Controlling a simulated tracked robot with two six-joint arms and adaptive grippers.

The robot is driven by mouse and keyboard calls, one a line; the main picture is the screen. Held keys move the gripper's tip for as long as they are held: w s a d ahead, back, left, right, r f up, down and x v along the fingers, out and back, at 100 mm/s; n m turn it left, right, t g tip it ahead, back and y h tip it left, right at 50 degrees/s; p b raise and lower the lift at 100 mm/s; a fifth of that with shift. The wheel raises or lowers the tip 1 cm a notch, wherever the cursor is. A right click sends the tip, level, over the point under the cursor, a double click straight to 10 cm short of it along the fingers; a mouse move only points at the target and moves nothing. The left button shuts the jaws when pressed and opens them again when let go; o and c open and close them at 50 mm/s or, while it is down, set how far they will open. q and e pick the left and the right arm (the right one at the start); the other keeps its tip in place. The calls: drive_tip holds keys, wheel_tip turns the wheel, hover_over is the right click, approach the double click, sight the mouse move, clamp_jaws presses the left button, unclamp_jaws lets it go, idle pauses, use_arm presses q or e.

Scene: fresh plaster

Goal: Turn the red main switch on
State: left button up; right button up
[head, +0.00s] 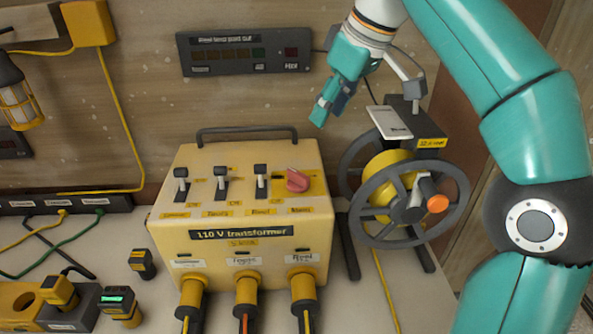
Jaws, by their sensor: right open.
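The red main switch (297,180) is a rotary knob on a yellow plate at the right end of the top of the yellow 110 V transformer (175,225). Its handle lies roughly crosswise in the picture, slightly tilted. I cannot tell from its marks whether it is on or off. My right gripper (321,113) is teal, open and empty. It is in the air above and a little right of the red switch, apart from it. My left gripper is not in view.
Several black toggle switches (221,182) stand left of the red switch, with a dark carry handle (246,131) behind. A cable reel (408,205) stands close on the right. Plugs with cables (246,287) fill the transformer's front. Loose adapters (141,263) lie at left.

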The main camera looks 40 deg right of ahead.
drive_tip(key=b, duration=0.4)
approach(298, 172)
drive_tip(key=x, duration=0.9)
